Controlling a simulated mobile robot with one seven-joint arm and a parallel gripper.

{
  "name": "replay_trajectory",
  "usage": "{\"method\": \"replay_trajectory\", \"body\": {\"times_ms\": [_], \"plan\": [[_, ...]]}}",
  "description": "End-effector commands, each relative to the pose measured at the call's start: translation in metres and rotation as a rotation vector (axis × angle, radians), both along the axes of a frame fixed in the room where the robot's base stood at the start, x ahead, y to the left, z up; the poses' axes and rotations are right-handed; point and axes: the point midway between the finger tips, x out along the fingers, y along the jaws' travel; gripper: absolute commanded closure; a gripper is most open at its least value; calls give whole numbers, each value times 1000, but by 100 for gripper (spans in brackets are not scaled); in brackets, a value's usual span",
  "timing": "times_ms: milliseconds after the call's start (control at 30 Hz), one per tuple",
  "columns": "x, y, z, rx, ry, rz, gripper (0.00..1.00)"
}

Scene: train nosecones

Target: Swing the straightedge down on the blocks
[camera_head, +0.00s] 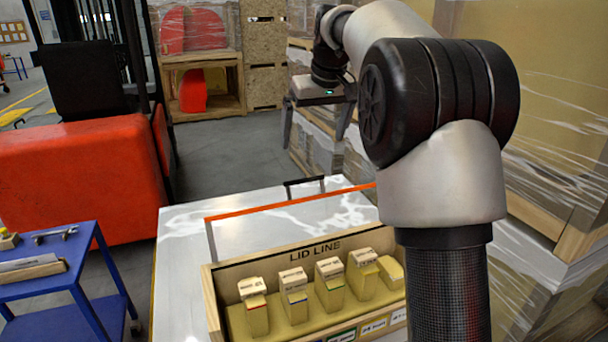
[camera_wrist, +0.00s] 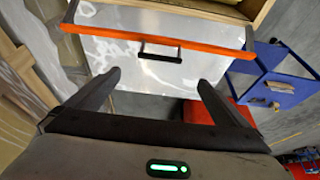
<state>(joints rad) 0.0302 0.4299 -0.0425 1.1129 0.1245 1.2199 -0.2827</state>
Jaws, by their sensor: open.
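The orange straightedge (camera_head: 290,202) is raised above the far side of a wooden box (camera_head: 212,302) marked "LID LINE". A thin grey arm runs down from its left end towards the box; its right end is hidden behind my arm. Several yellow blocks (camera_head: 331,292) with pale labelled tops stand in a row in the box, their tops at differing heights. In the wrist view the straightedge (camera_wrist: 150,36) crosses the top of the picture. My gripper (camera_head: 315,118) is open and empty, beyond the cart's far edge and apart from the straightedge. Its fingers (camera_wrist: 159,78) point towards the cart.
The box sits on a shiny metal cart (camera_head: 180,255). A blue tool table (camera_head: 60,255) and red forklift (camera_head: 85,180) are left. Wrapped pallets (camera_head: 550,130) stand right.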

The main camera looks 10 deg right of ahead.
Motion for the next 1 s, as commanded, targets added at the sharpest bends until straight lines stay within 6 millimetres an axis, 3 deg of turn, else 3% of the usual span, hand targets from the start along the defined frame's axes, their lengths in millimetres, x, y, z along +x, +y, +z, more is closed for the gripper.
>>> {"method": "replay_trajectory", "body": {"times_ms": [200,533,733,1000], "plan": [[18,4,-48,1,6,1,0],[43,9,-109,0,4,0,0],[52,11,-129,1,1,0,0],[54,11,-134,1,0,0,0]]}}
